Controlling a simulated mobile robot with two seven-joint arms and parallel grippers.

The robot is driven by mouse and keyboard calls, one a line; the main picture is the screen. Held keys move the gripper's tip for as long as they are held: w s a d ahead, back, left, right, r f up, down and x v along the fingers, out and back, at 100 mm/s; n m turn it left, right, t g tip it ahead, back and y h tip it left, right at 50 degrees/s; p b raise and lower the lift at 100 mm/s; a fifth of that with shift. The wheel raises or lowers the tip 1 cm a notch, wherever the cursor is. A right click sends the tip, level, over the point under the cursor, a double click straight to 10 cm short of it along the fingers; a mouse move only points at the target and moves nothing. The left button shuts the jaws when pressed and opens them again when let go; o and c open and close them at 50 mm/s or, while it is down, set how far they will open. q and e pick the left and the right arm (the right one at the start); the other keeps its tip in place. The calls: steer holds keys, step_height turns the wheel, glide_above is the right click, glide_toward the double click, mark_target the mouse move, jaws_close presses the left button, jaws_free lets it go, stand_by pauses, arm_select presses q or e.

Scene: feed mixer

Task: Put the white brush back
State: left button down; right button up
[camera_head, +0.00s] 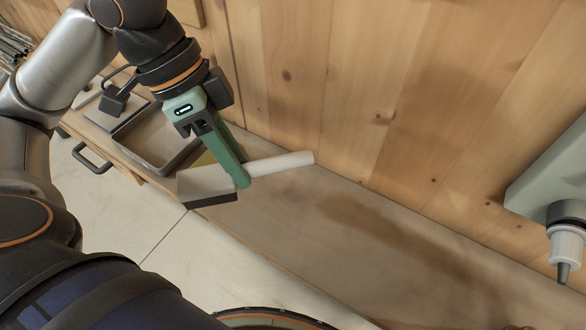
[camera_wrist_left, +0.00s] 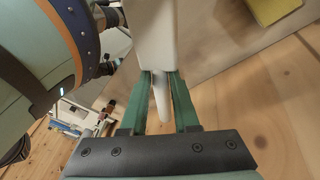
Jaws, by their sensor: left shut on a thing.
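The white brush has a round white handle (camera_head: 285,162) and a flat pale head (camera_head: 205,181) with a dark underside. My left gripper (camera_head: 242,178) has green fingers and is shut on the brush where the handle meets the head. The brush is held over the wooden bench top (camera_head: 350,215), with its head to the left and its handle to the right. In the left wrist view the brush (camera_wrist_left: 157,35) runs between the fingers of the left gripper (camera_wrist_left: 160,80). My right gripper is not in view.
A metal tray (camera_head: 148,165) lies on the bench left of the brush, with a yellow patch (camera_head: 205,158) beside it. A dark handle (camera_head: 90,157) sticks out from the bench front. A plank wall (camera_head: 350,80) stands behind. A pale green device with a nozzle (camera_head: 565,245) hangs at right.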

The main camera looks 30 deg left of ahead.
arm_select(q)
steer(key=w+d+f, duration=0.1)
steer(key=w+f, duration=0.1)
steer(key=w+d+f, duration=0.1)
steer(key=w+f, duration=0.1)
steer(key=w, duration=0.1)
steer(key=w+d+f+b, duration=0.1)
steer(key=w+d+f, duration=0.1)
steer(key=w+f, duration=0.1)
steer(key=shift+f, duration=0.1)
steer(key=shift+w+f, duration=0.15)
steer(key=shift+w, duration=0.05)
steer(key=f, duration=0.2)
steer(key=f+b, duration=0.1)
steer(key=shift+w+d+f, duration=0.15)
steer(key=shift+w+f, duration=0.05)
steer(key=shift+f, duration=0.2)
steer(key=c, duration=0.7)
jaws_free()
steer(key=shift+o, duration=0.2)
